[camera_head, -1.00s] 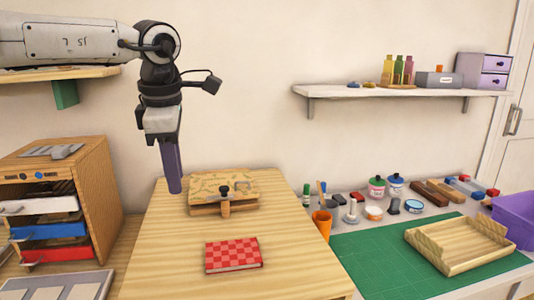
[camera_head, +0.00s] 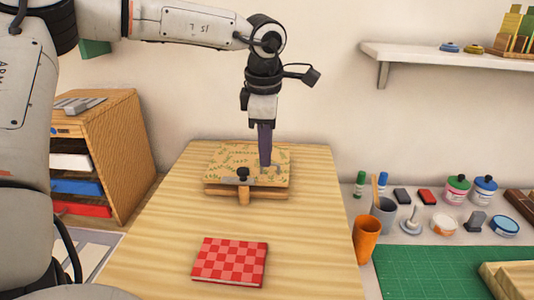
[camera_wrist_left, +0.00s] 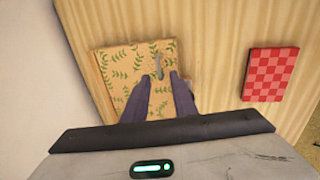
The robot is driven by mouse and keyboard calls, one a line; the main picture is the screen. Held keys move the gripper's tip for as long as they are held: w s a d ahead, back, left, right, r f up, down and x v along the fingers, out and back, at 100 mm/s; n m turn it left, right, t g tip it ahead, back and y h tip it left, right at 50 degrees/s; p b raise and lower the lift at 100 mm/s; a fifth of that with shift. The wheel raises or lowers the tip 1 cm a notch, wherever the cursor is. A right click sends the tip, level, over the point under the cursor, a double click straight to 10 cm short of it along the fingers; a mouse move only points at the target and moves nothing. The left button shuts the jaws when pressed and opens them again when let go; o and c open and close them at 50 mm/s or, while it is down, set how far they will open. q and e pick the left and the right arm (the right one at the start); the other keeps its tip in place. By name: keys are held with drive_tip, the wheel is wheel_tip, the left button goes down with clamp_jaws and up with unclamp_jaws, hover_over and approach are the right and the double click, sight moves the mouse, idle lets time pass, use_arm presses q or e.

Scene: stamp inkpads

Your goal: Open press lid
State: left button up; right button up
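The press (camera_head: 220,165) is a low wooden box with a leaf-patterned lid, lying flat on the wooden table. A black knob (camera_head: 243,174) and a wooden peg sit at its front edge. My left gripper (camera_head: 265,164) points down over the right part of the lid. In the left wrist view its two fingers (camera_wrist_left: 161,76) are spread over the leaf-patterned lid (camera_wrist_left: 118,72), with a small grey metal part (camera_wrist_left: 158,66) between and just beyond their tips. I cannot tell whether the fingertips touch the lid. My right gripper is out of view.
A red checkered book (camera_head: 230,261) lies in front of the press; it also shows in the left wrist view (camera_wrist_left: 270,74). An orange cup (camera_head: 366,238) and several ink jars and stamps stand to the right, by a green mat (camera_head: 430,272). A drawer cabinet (camera_head: 115,150) stands left.

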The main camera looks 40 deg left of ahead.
use_arm(q)
drive_tip(key=shift+w+a+f, duration=0.1)
drive_tip(key=shift+w+f, duration=0.1)
drive_tip(key=shift+f, duration=0.7)
clamp_jaws()
idle(0.8)
